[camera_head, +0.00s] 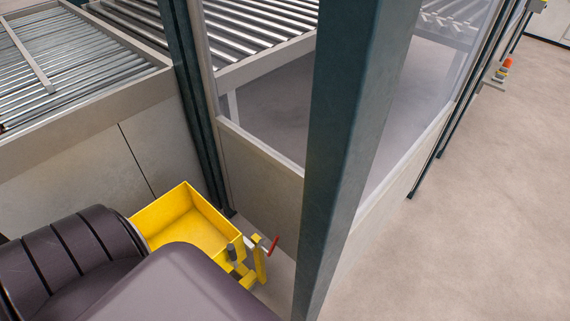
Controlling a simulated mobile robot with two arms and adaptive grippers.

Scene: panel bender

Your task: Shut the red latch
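A small red latch handle (273,246) shows at the bottom centre, just left of the dark green post. It sits tilted beside a yellow upright bracket (260,262). A short dark grip-like piece (232,254) is left of the bracket, at the corner of a yellow open-topped box (182,222). I cannot tell whether the latch is open or shut. My own dark, rounded arm or body parts cover the lower left and hide the lower part of the yellow box. Neither of my grippers can be made out.
A thick dark green post (345,140) stands close right of the latch. Clear panels with beige lower boards (262,175) enclose the area behind it. Roller conveyors (70,80) lie at the upper left. Open concrete floor (480,210) is on the right.

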